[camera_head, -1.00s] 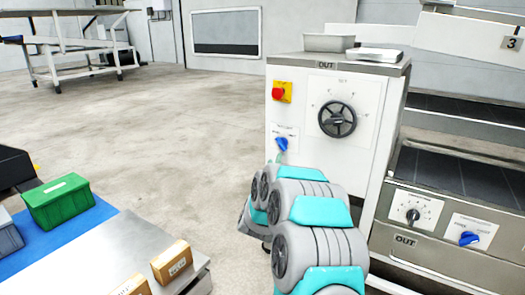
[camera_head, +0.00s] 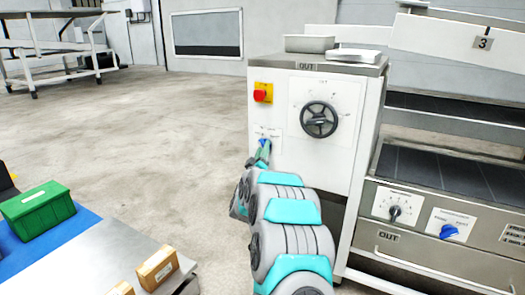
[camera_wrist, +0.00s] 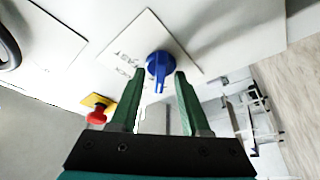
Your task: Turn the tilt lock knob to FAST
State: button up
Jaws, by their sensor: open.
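The tilt lock knob (camera_wrist: 158,66) is a blue knob on a small white label plate on the machine's front. Its handle points toward the bottom of the wrist view. Printed letters that look like FAST lie to its left there. In the head view the knob (camera_head: 264,142) sits below the red button, partly hidden by my gripper (camera_head: 262,157). In the wrist view my gripper (camera_wrist: 160,76) is open, with its green fingertips on either side of the knob. I cannot tell whether they touch it.
A red button on a yellow plate (camera_head: 262,93) and a black handwheel (camera_head: 319,119) are on the same panel. Another blue knob (camera_head: 449,231) and a black knob (camera_head: 395,212) are on the lower panel at right. Open floor lies to the left.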

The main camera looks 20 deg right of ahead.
jog(key=shift+c, duration=0.3)
grip_shut()
dwell(0.3)
